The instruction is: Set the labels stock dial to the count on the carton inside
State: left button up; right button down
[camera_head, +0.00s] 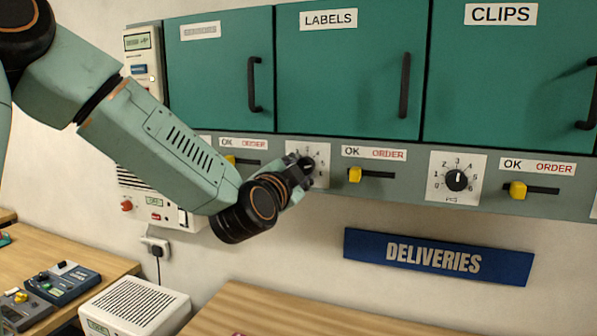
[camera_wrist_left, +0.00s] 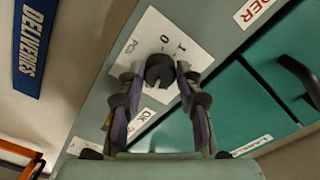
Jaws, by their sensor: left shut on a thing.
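The labels stock dial has a white plate (camera_head: 320,152) with a dark knob (camera_wrist_left: 160,69), under the green LABELS cabinet (camera_head: 340,85). The cabinet door is closed, so the carton inside is hidden. My left gripper (camera_head: 302,171) is at the dial, covering part of its plate. In the left wrist view my left gripper (camera_wrist_left: 160,80) has one finger on each side of the knob and is shut on it. The digits 0 and 1 show on the plate there; where the knob points cannot be read. My right gripper is not in view.
An OK/ORDER slider with a yellow tab (camera_head: 355,175) is just right of the dial. The CLIPS dial (camera_head: 457,180) is further right. The LABELS door has a black handle (camera_head: 404,85). A blue DELIVERIES sign (camera_head: 440,257) hangs below. A wooden table (camera_head: 290,310) is at the bottom.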

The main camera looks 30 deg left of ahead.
pick_arm(q)
jog(key=shift+w+a+r+m, duration=0.1)
jog(key=shift+r+m, duration=0.3)
jog(key=shift+m, duration=0.3)
jog(key=o, duration=1.2)
jog(key=shift+w+f, duration=0.15)
jog(key=shift+f, duration=0.15)
jog(key=shift+c, duration=0.2)
jog(key=shift+s, duration=0.2)
